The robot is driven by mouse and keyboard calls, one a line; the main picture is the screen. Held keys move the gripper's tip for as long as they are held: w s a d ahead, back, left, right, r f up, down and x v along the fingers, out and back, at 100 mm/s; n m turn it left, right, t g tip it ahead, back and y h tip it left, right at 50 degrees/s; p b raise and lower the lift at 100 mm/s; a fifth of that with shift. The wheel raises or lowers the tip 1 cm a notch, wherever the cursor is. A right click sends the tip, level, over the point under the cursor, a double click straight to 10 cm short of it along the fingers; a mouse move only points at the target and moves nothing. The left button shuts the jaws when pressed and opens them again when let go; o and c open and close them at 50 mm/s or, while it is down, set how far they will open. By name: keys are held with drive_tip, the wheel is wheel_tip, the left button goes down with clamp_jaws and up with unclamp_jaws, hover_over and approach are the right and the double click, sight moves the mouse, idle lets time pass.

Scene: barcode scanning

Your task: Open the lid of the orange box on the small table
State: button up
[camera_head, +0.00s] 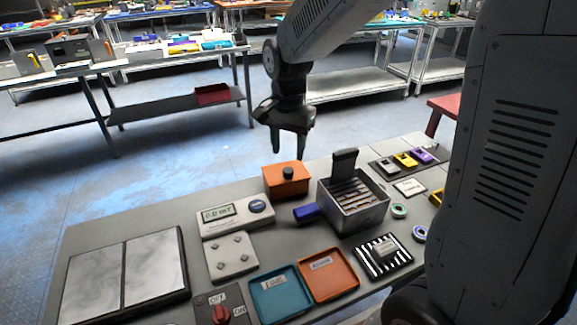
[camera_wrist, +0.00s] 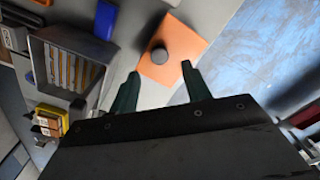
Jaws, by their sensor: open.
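The orange box (camera_head: 284,186) stands at the far edge of the small table (camera_head: 128,228). A dark round knob (camera_head: 288,172) sits on top of its lid. In the wrist view the orange lid (camera_wrist: 181,38) and its knob (camera_wrist: 159,55) lie beyond my fingertips. My gripper (camera_head: 288,157) hangs pointing down above and behind the box in the head view. In the wrist view my gripper (camera_wrist: 161,70) has its two dark green fingers spread, with nothing between them. The knob appears in line with the gap between the fingers, apart from them. The lid looks closed.
Teal (camera_head: 280,294) and orange (camera_head: 328,274) trays lie in front. Floor is open behind the table.

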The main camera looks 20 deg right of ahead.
sight(288, 169)
wheel_tip(288, 169, down, 6)
drive_tip(key=shift+f, duration=0.1)
clamp_jaws()
